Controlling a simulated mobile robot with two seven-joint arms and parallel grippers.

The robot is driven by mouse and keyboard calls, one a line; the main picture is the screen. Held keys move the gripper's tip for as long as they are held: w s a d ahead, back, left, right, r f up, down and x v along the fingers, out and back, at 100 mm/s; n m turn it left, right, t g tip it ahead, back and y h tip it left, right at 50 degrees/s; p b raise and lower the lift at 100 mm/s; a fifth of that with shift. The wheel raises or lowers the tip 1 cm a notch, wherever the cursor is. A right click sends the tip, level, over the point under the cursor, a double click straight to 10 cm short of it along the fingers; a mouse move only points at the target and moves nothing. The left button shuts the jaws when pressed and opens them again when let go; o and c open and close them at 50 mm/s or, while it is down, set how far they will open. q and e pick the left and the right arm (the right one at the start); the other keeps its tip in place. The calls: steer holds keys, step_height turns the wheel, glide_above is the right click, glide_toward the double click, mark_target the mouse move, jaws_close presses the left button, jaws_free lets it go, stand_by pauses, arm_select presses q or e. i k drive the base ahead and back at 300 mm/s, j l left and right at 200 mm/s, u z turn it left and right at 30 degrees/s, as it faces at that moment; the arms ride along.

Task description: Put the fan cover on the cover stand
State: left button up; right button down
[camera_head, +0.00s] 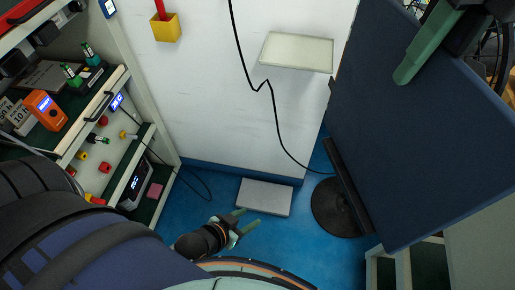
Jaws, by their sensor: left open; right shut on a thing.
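A large dark blue panel (418,150), which I take to be the fan cover, fills the right side, tilted. My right gripper (404,75) is at its upper edge, with one green finger across the panel's face. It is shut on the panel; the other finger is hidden. A black stand with a round base (333,205) and a long bar, seemingly the cover stand, is on the blue floor. The bar runs along the panel's lower left edge; I cannot tell whether they touch. My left gripper (241,222) is open and empty, low in the middle.
A grey box (265,197) is on the floor by the white wall, near my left gripper. A pale shelf (297,53) and a yellow holder (166,28) are on the wall. A black cable hangs down. A rack with an orange device (46,110) stands at left.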

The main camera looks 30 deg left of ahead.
mark_target(260, 195)
steer(key=u, duration=1)
